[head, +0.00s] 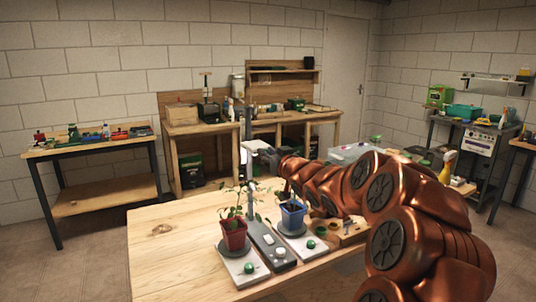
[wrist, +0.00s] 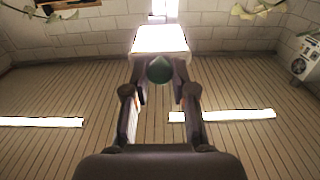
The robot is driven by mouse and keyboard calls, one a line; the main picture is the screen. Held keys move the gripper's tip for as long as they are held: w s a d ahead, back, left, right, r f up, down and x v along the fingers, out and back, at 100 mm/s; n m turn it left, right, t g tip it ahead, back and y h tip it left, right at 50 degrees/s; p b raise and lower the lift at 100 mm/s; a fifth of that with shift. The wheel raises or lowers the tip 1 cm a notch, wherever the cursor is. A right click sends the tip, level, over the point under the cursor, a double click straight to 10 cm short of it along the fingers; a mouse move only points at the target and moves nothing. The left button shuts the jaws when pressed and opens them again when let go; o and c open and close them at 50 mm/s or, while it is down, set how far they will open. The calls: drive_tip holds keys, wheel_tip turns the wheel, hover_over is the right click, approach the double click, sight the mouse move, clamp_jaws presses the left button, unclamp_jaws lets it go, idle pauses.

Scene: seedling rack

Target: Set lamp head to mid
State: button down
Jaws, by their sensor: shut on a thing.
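The lamp head (head: 258,146) is pale and sits on an upright grey post (head: 248,125) that rises behind the plants. In the wrist view the lamp head (wrist: 160,40) is a bright panel, with a dark green round knob (wrist: 159,70) on its near side. My gripper (wrist: 160,76) has its two fingertips on either side of this knob and is shut on it. In the head view my gripper (head: 276,158) reaches the lamp head from the right, and its fingertips are hard to make out. The post stands on a grey base (head: 266,240).
A red pot (head: 234,234) and a blue pot (head: 292,215) with seedlings stand on plates on the wooden table (head: 170,245), beside the lamp base. Leaves rise near the post. My arm covers the table's right part; its left part is clear. Workbenches (head: 95,150) line the walls.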

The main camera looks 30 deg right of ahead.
drive_tip(key=shift+r, duration=0.55)
drive_tip(key=c, duration=1)
unclamp_jaws()
drive_tip(key=shift+o, duration=0.2)
drive_tip(key=s+a, duration=0.1)
drive_tip(key=s, duration=1.1)
drive_tip(key=shift+f, duration=0.1)
